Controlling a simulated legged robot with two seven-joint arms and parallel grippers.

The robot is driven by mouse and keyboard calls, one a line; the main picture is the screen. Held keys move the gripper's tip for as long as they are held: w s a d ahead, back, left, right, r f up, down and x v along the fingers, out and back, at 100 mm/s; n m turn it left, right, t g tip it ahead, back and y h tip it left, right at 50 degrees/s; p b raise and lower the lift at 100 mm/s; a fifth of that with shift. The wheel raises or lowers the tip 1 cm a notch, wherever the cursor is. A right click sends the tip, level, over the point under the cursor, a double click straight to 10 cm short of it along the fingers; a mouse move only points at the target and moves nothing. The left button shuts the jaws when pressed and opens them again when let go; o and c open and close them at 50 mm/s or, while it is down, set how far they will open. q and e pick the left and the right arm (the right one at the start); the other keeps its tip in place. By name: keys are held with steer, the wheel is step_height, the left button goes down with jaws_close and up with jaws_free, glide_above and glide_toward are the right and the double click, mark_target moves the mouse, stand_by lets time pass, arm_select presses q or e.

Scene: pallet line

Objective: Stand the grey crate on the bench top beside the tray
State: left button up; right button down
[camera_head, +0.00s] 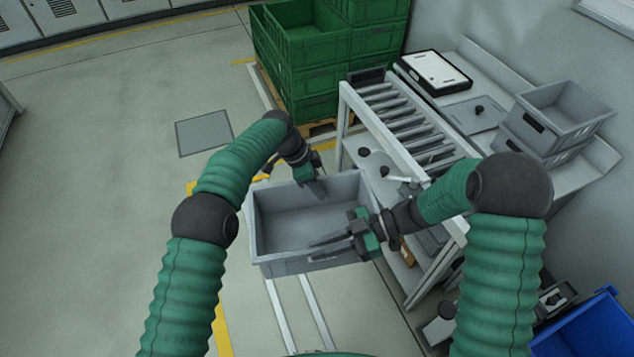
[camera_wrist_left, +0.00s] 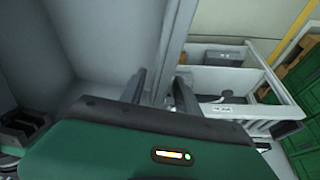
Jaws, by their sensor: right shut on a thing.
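The grey crate (camera_head: 290,266) is open-topped and empty, over the floor left of the roller rack. My right gripper (camera_head: 318,246) is shut on its near right wall. My left gripper (camera_head: 317,188) is at the far wall. In the left wrist view the crate wall (camera_wrist_left: 172,45) runs between the two fingers of my left gripper (camera_wrist_left: 162,90), which stand apart. The bench top (camera_head: 590,178) is at the right. A flat white piece with a black rim (camera_head: 435,72), perhaps the tray, lies at its far end.
A roller rack (camera_head: 395,115) stands between the crate and bench. Stacked grey crates (camera_head: 560,115) and a flat grey plate (camera_head: 472,114) occupy the bench. Green crates (camera_head: 305,50) stand on a pallet behind. A blue bin (camera_head: 590,325) is at lower right. The left floor is clear.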

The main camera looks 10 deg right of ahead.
arm_select(q)
steer(key=c, duration=0.7)
steer(key=shift+w, duration=0.1)
jaws_close()
steer(key=shift+w+a+r, duration=0.1)
steer(key=shift+w+a, duration=0.1)
arm_select(e)
steer(key=shift+s, duration=0.15)
steer(key=c, duration=1.4)
jaws_free()
arm_select(q)
steer(key=shift+s+d, duration=0.1)
steer(key=shift+s, duration=0.05)
arm_select(e)
steer(key=shift+o, duration=0.3)
